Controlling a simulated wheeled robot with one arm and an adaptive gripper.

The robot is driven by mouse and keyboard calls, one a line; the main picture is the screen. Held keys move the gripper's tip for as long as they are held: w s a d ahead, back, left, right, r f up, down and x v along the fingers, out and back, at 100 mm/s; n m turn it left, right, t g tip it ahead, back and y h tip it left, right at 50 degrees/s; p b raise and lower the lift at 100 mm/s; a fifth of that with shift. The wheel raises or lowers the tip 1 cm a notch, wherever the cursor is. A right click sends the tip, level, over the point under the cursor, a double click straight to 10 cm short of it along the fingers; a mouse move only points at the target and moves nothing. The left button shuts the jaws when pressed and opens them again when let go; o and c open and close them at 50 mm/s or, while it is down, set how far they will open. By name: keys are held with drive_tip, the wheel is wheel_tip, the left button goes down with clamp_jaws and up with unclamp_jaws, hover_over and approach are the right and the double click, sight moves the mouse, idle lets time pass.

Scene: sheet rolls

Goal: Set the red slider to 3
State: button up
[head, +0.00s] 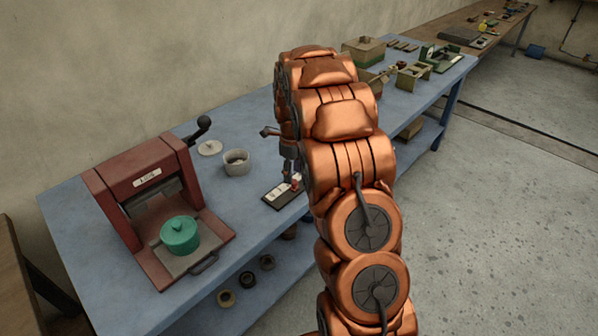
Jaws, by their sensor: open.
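The slider unit is a small dark base (272,201) with a white strip, lying near the front edge of the blue table. A small red piece, seemingly the red slider (296,184), shows at its right end. Numbers on the strip are too small to read. My gripper (290,172) points down just above the unit, close to the red piece. It is open, and its fingers are small and partly hidden by my arm. I cannot tell whether it touches the red piece.
A dark red press (140,190) with a green lidded pot (180,235) stands at the left. A pale jar (237,163) and a round lid (209,147) lie behind the unit. Wooden boxes (364,50) stand at the far right. My arm covers the table's middle.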

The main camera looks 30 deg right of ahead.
drive_tip(key=shift+f, duration=1.15)
clamp_jaws()
